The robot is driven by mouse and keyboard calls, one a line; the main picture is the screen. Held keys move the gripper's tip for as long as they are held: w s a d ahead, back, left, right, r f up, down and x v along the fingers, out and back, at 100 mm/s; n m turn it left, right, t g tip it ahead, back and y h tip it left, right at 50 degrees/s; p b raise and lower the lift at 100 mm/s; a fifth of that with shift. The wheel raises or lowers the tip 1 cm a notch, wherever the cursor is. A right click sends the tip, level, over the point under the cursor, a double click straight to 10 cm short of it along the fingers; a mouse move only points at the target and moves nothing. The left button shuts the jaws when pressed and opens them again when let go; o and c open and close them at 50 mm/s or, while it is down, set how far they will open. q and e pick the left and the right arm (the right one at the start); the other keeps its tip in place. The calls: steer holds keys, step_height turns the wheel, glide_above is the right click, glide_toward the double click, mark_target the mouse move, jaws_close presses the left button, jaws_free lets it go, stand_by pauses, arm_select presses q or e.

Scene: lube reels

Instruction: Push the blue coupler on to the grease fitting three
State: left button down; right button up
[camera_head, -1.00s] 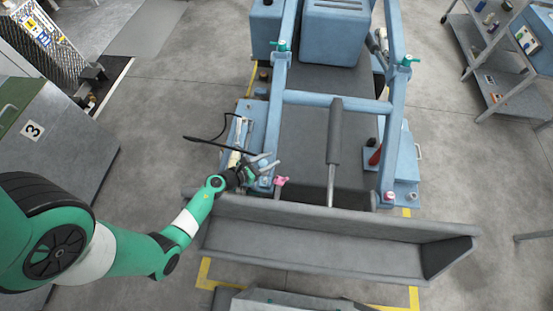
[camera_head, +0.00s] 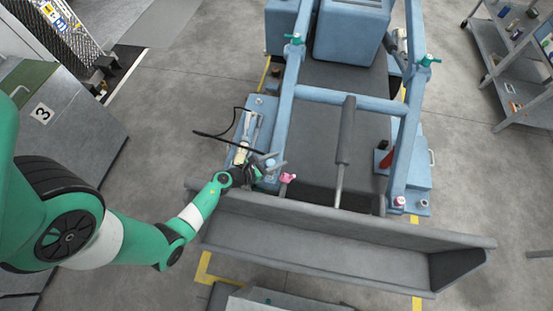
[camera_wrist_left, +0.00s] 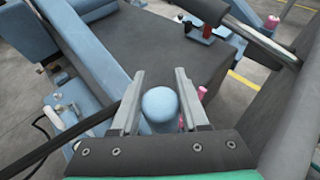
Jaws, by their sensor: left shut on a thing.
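My left gripper (camera_head: 275,164) is at the left front corner of the blue machine frame, just behind the grey trough. In the left wrist view, a rounded blue piece, the blue coupler (camera_wrist_left: 160,104), sits between its two fingers, which are shut on it. A pink fitting (camera_head: 287,178) is just right of the gripper, and in the wrist view it is partly hidden behind the right finger. Another pink fitting (camera_head: 399,201) is at the right front, and teal fittings (camera_head: 294,39) (camera_head: 428,60) are on the uprights. I cannot tell which fitting is number three. My right gripper is not in view.
The long grey trough (camera_head: 330,240) crosses the front. A grey cylinder (camera_head: 346,130) stands in the middle of the frame. A black hose (camera_head: 225,137) loops left of the gripper. A cabinet marked 3 (camera_head: 42,113) is at left, shelves (camera_head: 520,80) at right.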

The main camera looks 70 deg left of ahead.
arm_select(q)
steer(key=shift+f+b, duration=2.85)
steer(key=shift+f, duration=0.45)
steer(key=shift+c, duration=1.7)
jaws_free()
steer(key=s+d+r+p, duration=0.9)
steer(key=d+r, duration=0.1)
steer(key=r, duration=0.3)
steer(key=shift+s+p, duration=0.25)
steer(key=shift+p, duration=0.05)
steer(key=shift+d, duration=0.1)
